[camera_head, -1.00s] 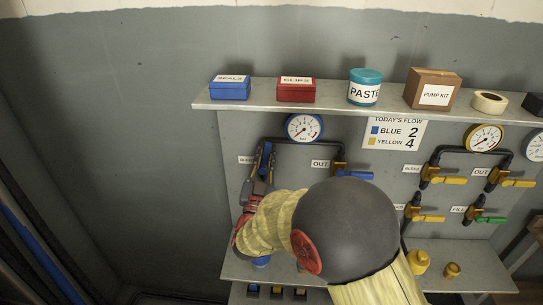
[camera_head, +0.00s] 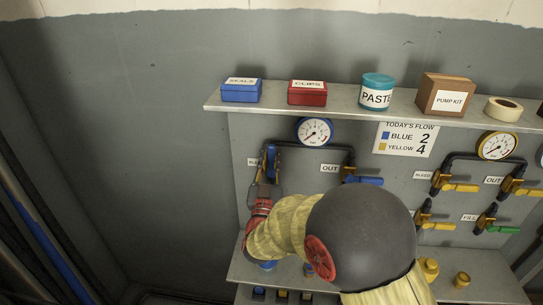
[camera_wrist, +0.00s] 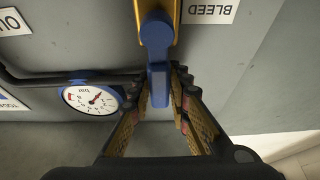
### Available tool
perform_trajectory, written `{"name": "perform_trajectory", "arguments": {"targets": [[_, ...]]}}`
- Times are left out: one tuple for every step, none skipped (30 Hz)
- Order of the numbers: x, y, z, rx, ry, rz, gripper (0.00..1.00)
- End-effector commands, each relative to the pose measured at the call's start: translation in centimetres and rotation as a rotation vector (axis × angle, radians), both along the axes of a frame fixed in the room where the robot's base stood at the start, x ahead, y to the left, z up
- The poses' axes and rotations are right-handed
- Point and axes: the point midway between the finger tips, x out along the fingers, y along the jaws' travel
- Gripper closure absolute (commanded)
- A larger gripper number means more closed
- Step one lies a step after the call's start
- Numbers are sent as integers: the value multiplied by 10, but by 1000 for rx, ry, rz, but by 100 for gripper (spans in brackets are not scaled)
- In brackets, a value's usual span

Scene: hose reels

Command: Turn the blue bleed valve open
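The blue bleed valve has a blue lever handle (camera_wrist: 158,85) on a brass body (camera_wrist: 177,12), next to an upside-down BLEED label in the wrist view. There the handle points down the picture, in line with the body. My gripper (camera_wrist: 163,78) has one finger on each side of the handle, with the tips closed in to about its width. In the head view the blue valve (camera_head: 270,158) is at the panel's left, and my gripper (camera_head: 266,182) reaches it from below. My wrist and arm hide part of the panel beneath.
A pressure gauge (camera_head: 314,131) and dark pipe lie right of the valve. The blue OUT valve (camera_head: 363,180) has a sideways handle. Yellow valves (camera_head: 460,188) stand farther right. Above is a shelf (camera_head: 340,109) with boxes (camera_head: 307,93). Bare wall (camera_head: 120,160) is left.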

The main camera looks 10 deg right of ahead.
Motion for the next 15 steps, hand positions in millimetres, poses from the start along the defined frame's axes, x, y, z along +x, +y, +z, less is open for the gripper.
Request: {"name": "perform_trajectory", "arguments": {"targets": [[0, 1, -1, 0, 2, 2, 78], [0, 1, -1, 0, 1, 2, 77], [0, 1, -1, 0, 1, 2, 75], [0, 1, -1, 0, 1, 1, 73], [0, 1, -1, 0, 1, 1, 71], [0, 0, 0, 1, 1, 1, 69], [0, 0, 0, 1, 1, 1, 67], [0, 0, 0, 1, 1, 0, 65], [0, 0, 0, 1, 0, 0, 64], [0, 0, 0, 1, 0, 0, 64], [0, 0, 0, 1, 0, 0, 64], [0, 0, 0, 1, 0, 0, 64], [0, 0, 0, 1, 0, 0, 64], [0, 0, 0, 1, 0, 0, 64], [0, 0, 0, 1, 0, 0, 64]]}}
